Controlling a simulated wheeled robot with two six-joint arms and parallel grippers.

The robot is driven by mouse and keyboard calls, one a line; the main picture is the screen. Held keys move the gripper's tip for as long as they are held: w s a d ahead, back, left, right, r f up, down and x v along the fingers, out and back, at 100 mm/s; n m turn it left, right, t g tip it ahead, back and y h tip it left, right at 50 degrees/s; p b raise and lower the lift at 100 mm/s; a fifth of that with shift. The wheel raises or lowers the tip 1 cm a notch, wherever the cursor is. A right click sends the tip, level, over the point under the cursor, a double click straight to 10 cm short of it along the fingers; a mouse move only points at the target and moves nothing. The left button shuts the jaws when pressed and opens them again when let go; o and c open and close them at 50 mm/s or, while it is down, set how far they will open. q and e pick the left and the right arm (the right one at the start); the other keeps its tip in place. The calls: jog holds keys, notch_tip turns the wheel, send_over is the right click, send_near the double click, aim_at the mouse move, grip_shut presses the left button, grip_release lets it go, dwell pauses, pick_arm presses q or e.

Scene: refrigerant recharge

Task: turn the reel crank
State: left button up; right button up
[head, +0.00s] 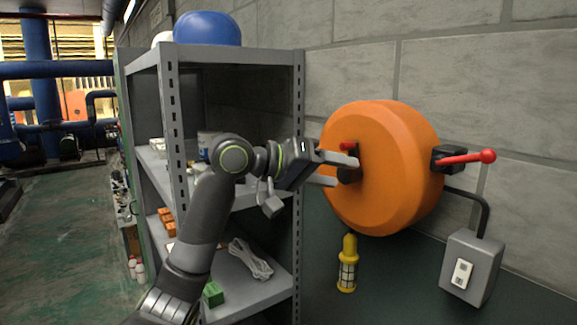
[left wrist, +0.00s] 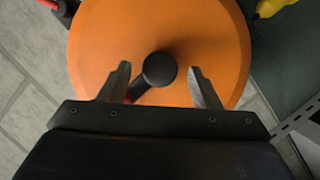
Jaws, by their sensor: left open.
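The orange reel (head: 395,165) is fixed to the wall at the right of the head view. It fills the top middle of the left wrist view (left wrist: 105,40). Its crank has a black knob (left wrist: 159,69) and a short red part (left wrist: 140,97), which is partly hidden behind the knob. My left gripper (head: 346,172) is open at the face of the reel. In the left wrist view, its two fingers (left wrist: 160,70) stand on either side of the knob, with a gap showing on each side. My right gripper is not in view.
A red-knobbed lever (head: 487,156) sticks out at the reel's right side. A yellow lamp (head: 347,265) hangs below the reel, and a grey switch box (head: 470,268) is at the lower right. A grey shelf rack (head: 299,110) stands behind my left arm.

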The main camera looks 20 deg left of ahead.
pick_arm(q)
jog(key=b+v, duration=0.6)
jog(key=v, duration=1)
jog(key=shift+s, duration=0.2)
jog(key=shift+a, duration=0.1)
